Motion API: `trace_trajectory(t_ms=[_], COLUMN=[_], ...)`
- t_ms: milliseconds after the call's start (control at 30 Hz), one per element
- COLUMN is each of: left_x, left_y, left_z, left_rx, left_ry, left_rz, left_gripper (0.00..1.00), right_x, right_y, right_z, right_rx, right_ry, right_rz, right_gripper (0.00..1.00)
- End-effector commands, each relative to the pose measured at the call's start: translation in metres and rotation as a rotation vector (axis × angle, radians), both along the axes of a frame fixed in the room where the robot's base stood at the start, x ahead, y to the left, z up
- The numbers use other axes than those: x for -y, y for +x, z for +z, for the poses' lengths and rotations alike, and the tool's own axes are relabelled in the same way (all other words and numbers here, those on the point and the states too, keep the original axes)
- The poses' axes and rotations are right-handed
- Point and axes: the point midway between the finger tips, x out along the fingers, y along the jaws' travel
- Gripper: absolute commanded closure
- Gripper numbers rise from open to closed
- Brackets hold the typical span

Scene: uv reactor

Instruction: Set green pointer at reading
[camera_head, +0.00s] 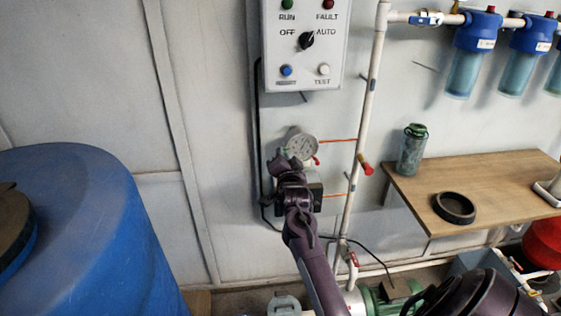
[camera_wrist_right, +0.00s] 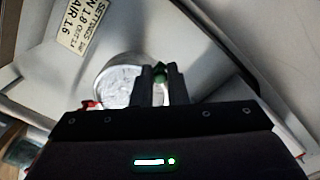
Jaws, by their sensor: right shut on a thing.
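The round pressure gauge (camera_head: 302,148) is on the wall below the control box, its pale dial partly covered by my right gripper (camera_head: 284,160). In the right wrist view the dial (camera_wrist_right: 116,82) lies just left of my right fingertips (camera_wrist_right: 161,72). A small green piece (camera_wrist_right: 161,70), which looks like the green pointer, sits between those fingertips, at the dial's rim side. The fingers are shut on it. A red piece shows at the gauge's lower right in the head view. The dial reading is too small to tell. My left gripper is out of view.
A settings label (camera_wrist_right: 78,32) shows IN 1.8 and AIR 1.6; its OUT line looks like 1.2. The control box (camera_head: 303,70) hangs above, a vertical pipe (camera_head: 365,130) runs right of the gauge. A blue tank (camera_head: 90,240) stands left, a wooden shelf (camera_head: 480,180) right.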

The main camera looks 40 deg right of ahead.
Motion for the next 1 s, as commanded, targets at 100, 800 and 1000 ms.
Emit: trace_trajectory(t_ms=[100, 800, 1000], left_x=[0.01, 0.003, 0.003], left_y=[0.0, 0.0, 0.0], left_z=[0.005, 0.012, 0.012], left_rx=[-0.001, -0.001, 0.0], left_ry=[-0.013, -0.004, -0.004], left_rz=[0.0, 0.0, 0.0], left_gripper=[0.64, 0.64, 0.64], right_x=[-0.001, 0.005, 0.005], right_y=[0.0, -0.003, -0.003], right_z=[0.01, 0.027, 0.027], right_rx=[0.055, 0.214, 0.216], right_ry=[0.087, 0.343, 0.346], right_rz=[0.001, 0.0, 0.0], right_gripper=[1.0, 1.0, 1.0])
